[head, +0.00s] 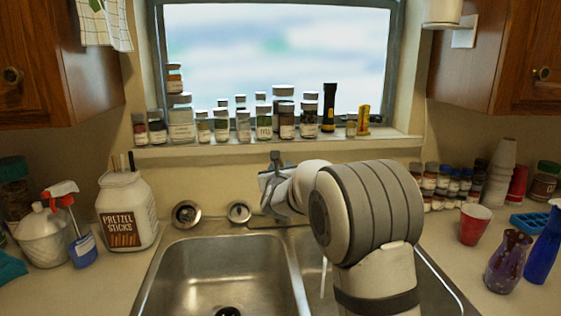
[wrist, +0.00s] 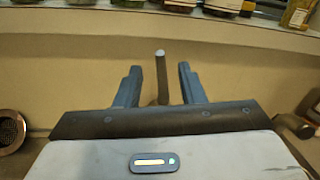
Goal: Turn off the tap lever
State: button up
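The tap lever (wrist: 161,68) shows in the wrist view as a thin upright grey-brown rod with a pale tip. It stands between the two blue-grey fingers of my gripper (wrist: 157,75), with a visible gap on each side. The fingers are open and hold nothing. The lever's lower end is hidden behind the gripper body. In the head view my gripper (head: 272,185) is behind the sink, below the window ledge. My arm hides most of the tap there, and I cannot make out the lever clearly.
A ledge (head: 376,142) crowded with jars runs above the gripper. The left sink basin (head: 215,270) is empty. A pretzel jar (head: 127,210) and spray bottle (head: 80,235) stand left; a red cup (head: 474,225) and purple vase (head: 507,262) stand right. A rounded brownish end (wrist: 295,126) shows beside the gripper.

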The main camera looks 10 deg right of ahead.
aim_at(280, 163)
jog(key=shift+w+d+p, duration=0.15)
jog(key=shift+w+p, duration=0.2)
jog(key=shift+w, duration=0.95)
jog(key=shift+w+d+p, duration=0.15)
jog(key=shift+w+p, duration=0.15)
jog(key=shift+w, duration=1)
jog(key=shift+c, duration=0.5)
grip_shut()
